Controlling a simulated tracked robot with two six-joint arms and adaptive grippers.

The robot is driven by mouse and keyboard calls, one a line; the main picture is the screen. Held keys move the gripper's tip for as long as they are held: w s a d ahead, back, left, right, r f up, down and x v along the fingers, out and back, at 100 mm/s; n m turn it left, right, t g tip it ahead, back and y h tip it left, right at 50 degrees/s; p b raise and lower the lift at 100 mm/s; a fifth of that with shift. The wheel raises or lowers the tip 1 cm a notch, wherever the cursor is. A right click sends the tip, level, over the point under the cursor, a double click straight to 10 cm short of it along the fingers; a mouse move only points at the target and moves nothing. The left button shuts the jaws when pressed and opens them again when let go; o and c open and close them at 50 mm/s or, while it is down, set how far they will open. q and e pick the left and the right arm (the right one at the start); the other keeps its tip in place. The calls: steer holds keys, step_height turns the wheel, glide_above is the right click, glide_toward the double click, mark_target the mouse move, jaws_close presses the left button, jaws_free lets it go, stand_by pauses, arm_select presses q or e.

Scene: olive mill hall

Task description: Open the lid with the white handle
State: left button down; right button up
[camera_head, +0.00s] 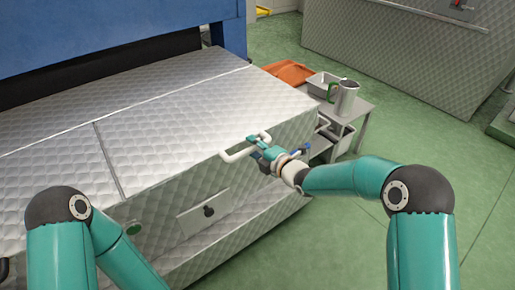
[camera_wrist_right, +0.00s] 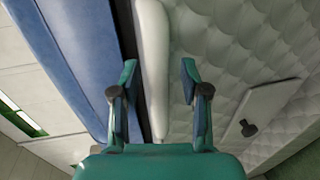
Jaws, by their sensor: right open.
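The lid (camera_head: 200,115) is a quilted metal panel on top of a large metal-clad machine, and it lies closed. The white handle (camera_head: 236,154) is a bar at the lid's front right edge. My right gripper (camera_head: 256,142) is at the right part of the handle. In the right wrist view, the white handle (camera_wrist_right: 153,60) runs between the two spread fingers of the right gripper (camera_wrist_right: 158,78), with a gap visible on the right side. Whether a finger touches it I cannot tell. My left arm shows at the lower left, but its gripper is out of the picture.
A second quilted panel (camera_head: 50,185) lies left of the lid, past a seam. A blue beam (camera_head: 100,35) stands behind. To the right, a small grey table (camera_head: 362,108) holds a metal jug (camera_head: 346,97), a tray (camera_head: 324,84) and an orange item (camera_head: 289,72). Green floor is open beyond.

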jaws_close()
stand_by(0.3)
